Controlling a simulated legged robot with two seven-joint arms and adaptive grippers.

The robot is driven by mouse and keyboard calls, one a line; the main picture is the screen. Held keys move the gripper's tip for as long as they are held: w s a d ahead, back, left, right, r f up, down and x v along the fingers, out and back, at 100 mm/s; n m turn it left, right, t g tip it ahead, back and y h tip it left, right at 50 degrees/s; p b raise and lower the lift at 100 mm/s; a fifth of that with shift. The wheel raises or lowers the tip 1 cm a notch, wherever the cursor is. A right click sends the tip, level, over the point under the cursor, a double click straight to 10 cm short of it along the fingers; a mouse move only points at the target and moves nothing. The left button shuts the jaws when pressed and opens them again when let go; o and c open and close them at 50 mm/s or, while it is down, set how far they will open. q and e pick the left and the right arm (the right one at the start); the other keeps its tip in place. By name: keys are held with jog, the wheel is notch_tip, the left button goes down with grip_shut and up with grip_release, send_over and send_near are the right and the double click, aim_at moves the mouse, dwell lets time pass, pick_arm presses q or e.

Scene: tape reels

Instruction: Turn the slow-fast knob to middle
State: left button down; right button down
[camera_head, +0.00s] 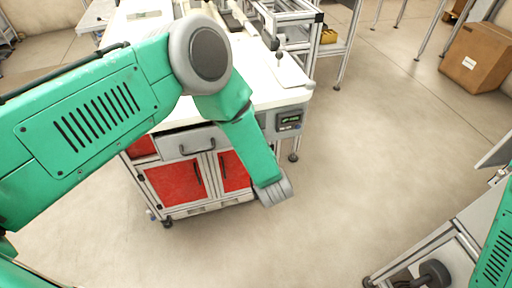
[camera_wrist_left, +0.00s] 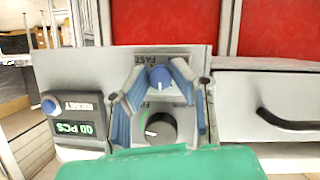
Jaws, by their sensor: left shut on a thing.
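The slow-fast knob (camera_wrist_left: 160,78) is a small blue dial with a white pointer line, on the grey control panel (camera_wrist_left: 75,68) beside a label on which FAST can be read. My left gripper (camera_wrist_left: 161,76) has its two blue-padded fingers on either side of this knob and is shut on it. A larger black knob (camera_wrist_left: 161,128) with a green mark lies between the fingers, nearer the palm. In the head view my left arm hides the gripper and the knob; part of the panel with its lit display (camera_head: 289,119) shows. My right gripper is out of view.
A blue reset knob (camera_wrist_left: 48,107) and a green counter display (camera_wrist_left: 73,130) sit at the panel's left. A drawer with a black handle (camera_wrist_left: 285,122) is at the right. The cabinet has red doors (camera_head: 174,183). The floor to the right is open, with a cardboard box (camera_head: 474,58) far off.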

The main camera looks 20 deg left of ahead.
pick_arm(q)
jog(key=shift+r, duration=0.1)
jog(key=c, duration=1.4)
grip_release()
jog(key=shift+d, duration=0.1)
jog(key=v, duration=1.1)
jog(key=shift+s+d, duration=0.25)
jog(key=shift+s, duration=0.05)
